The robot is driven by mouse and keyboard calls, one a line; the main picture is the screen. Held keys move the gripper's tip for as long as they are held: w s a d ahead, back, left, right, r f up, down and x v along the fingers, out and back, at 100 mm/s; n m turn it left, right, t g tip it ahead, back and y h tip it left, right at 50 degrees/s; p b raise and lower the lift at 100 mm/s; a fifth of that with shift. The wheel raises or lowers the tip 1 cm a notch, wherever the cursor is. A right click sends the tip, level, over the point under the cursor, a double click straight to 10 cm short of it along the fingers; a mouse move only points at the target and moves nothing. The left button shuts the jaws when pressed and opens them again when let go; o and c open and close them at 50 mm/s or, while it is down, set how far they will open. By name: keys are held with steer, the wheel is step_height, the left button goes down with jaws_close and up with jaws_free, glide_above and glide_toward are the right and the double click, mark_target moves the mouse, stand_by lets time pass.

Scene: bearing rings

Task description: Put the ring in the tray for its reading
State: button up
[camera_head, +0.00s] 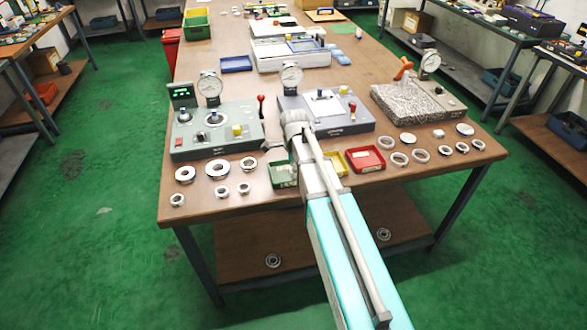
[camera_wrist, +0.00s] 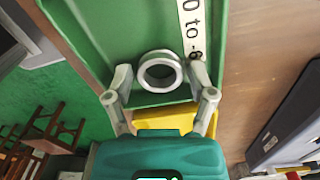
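In the wrist view a metal ring (camera_wrist: 160,71) lies in the green tray (camera_wrist: 95,45), whose strip label shows "0 to -" and a partly hidden figure. My gripper (camera_wrist: 161,85) has one finger on each side of the ring, with a narrow gap showing at both sides, so it looks open. In the head view the green tray (camera_head: 283,175) sits near the table's front edge. My arm covers part of it, and the ring inside cannot be made out there. The yellow tray (camera_head: 336,166) and the red tray (camera_head: 366,159) stand to its right.
A green gauge stand (camera_head: 217,139) with a lit display, a grey-blue gauge stand (camera_head: 345,119) and a granite gauge block (camera_head: 405,103) stand behind the trays. Loose rings lie at the left (camera_head: 217,169) and right (camera_head: 400,159) of the front edge.

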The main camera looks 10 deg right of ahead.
steer(key=shift+o, duration=0.4)
steer(key=shift+r, duration=0.1)
step_height(320, 180, up, 12)
steer(key=p, duration=1.2)
stand_by(0.9)
steer(key=s+a+n, duration=0.2)
steer(key=s+n, duration=1.4)
steer(key=n, duration=0.4)
stand_by(0.8)
